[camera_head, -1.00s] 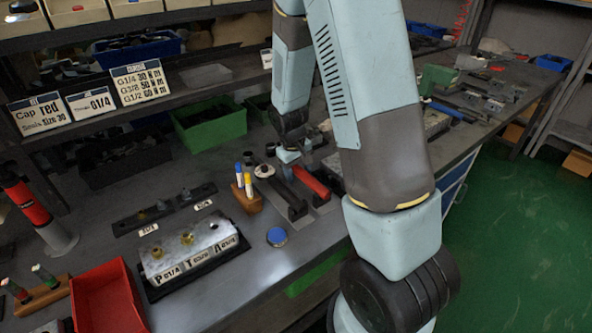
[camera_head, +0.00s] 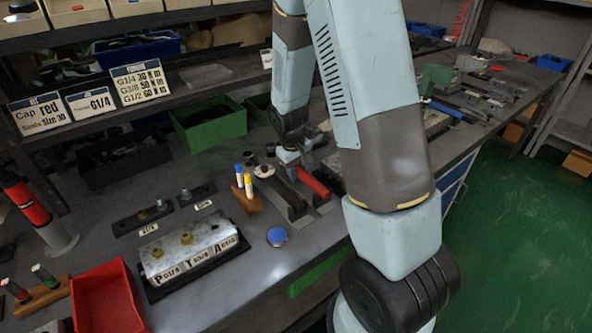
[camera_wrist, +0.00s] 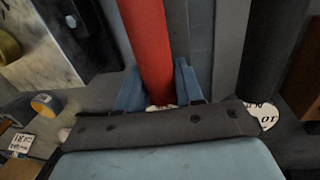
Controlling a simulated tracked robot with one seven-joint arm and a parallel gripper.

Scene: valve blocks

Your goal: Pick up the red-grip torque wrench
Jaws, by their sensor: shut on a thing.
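My gripper (camera_wrist: 158,88) is shut on this grip, one finger on each side. In the head view my gripper (camera_head: 291,156) is small and mostly hidden at the far end of the wrench. I cannot tell whether the wrench is clear of its support.
A dark tool (camera_head: 285,196) lies just left of the wrench. A wooden marker holder (camera_head: 246,202), a blue-topped round item (camera_head: 277,236) and a valve block (camera_head: 190,253) stand nearer. A green bin (camera_head: 208,125) is behind, under the shelf.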

